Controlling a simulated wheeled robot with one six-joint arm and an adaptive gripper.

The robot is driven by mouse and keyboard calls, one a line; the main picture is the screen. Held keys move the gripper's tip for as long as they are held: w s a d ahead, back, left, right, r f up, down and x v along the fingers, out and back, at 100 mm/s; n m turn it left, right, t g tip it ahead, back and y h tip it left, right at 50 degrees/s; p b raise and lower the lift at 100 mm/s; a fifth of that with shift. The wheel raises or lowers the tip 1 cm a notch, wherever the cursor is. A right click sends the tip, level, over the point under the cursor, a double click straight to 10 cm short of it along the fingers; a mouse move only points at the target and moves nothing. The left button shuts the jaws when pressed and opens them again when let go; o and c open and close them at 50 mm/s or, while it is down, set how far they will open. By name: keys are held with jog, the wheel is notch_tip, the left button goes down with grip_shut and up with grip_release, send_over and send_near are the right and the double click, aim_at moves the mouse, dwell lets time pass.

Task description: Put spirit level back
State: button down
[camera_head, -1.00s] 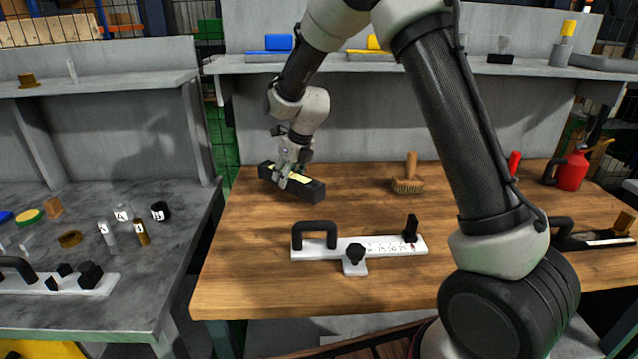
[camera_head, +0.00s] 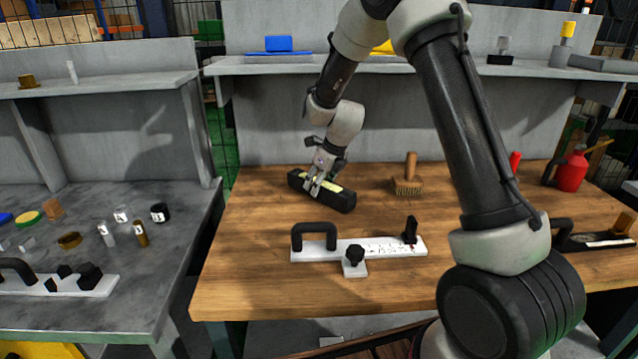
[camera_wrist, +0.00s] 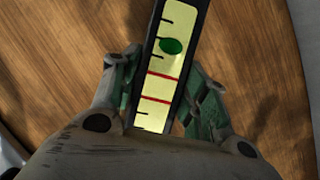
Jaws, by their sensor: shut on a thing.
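The spirit level is a black bar (camera_head: 340,198) with a yellow-green scale. In the head view it is at the back left of the wooden table, slanting down to the right. My gripper (camera_head: 313,185) is shut on it near its middle, from above. In the wrist view the level (camera_wrist: 172,50) stands between the two green-padded fingers of my gripper (camera_wrist: 160,90). Its vial shows a green bubble and two red lines. I cannot tell whether its underside touches the table.
A brush (camera_head: 408,182) stands right of the level. A white fixture with black handles (camera_head: 385,246) lies in front. A red oil can (camera_head: 571,172) is at the far right. A grey shelf (camera_head: 225,66) runs behind. The table's left front (camera_head: 240,270) is clear.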

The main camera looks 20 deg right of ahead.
jog(key=c, duration=0.8)
grip_release()
jog(key=shift+o, duration=0.2)
